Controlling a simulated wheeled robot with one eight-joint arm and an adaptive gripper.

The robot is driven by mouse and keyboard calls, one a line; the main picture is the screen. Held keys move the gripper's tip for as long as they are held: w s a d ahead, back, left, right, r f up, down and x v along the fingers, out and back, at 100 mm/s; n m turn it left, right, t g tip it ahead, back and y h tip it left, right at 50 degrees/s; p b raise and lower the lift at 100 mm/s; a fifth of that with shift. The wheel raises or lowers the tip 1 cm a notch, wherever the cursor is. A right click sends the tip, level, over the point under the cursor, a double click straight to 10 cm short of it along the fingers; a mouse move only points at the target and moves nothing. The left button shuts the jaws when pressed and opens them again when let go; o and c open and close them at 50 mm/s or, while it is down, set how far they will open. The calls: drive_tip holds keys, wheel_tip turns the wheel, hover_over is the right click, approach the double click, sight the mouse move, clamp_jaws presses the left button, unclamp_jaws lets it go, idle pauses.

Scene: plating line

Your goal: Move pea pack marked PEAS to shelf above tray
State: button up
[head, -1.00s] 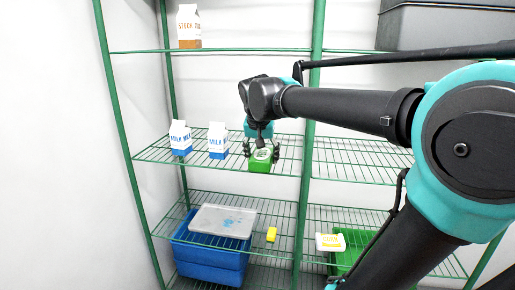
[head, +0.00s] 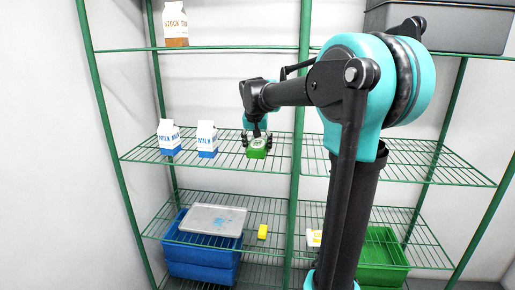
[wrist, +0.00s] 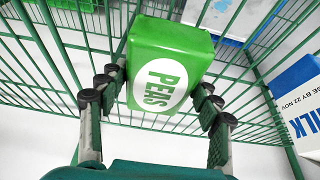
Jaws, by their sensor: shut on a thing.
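The green pea pack (head: 257,152) is in my gripper (head: 257,138), at the level of the middle wire shelf (head: 228,170). In the wrist view the pack (wrist: 172,45) shows its white oval label reading PEAS. My gripper (wrist: 160,84) is shut on it, fingers on both sides. Shelf wires show around the pack; I cannot tell whether its base touches them.
Two milk cartons (head: 169,138) (head: 207,140) stand left of the pack; one carton (wrist: 300,95) is close on the right in the wrist view. A green post (head: 301,120) rises right of my gripper. A stock carton (head: 175,25) stands above. The middle shelf's right half is bare.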

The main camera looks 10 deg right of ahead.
sight(256, 146)
drive_tip(key=shift+f, duration=0.3)
drive_tip(key=shift+f, duration=0.2)
drive_tip(key=o, duration=1.6)
drive_tip(key=shift+c, duration=0.2)
drive_tip(key=shift+r, duration=0.1)
drive_tip(key=v, duration=0.7)
drive_tip(key=shift+s+r, duration=0.15)
drive_tip(key=shift+r, duration=0.15)
